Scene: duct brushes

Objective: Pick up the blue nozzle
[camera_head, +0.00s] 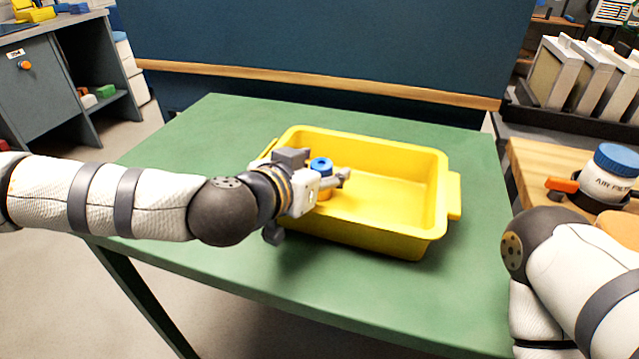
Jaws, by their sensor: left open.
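The blue nozzle (321,166) shows as a small blue ring with a dark centre, above a yellowish lower part. It is at the left side of the yellow tray (445,195), which stands on the green table (230,118). My left gripper (333,181) reaches over the tray's left side and is open, with its fingers right at the nozzle. The gripper partly hides the nozzle's lower part, and I cannot tell whether the fingers touch it. My right arm comes in at the lower right, but its gripper is out of view.
The rest of the tray looks empty. At the right, a white bottle with a blue lid (611,172) stands by a wooden surface (530,165). A dark blue panel (320,50) with a wooden rail stands behind the table. The table's front right is clear.

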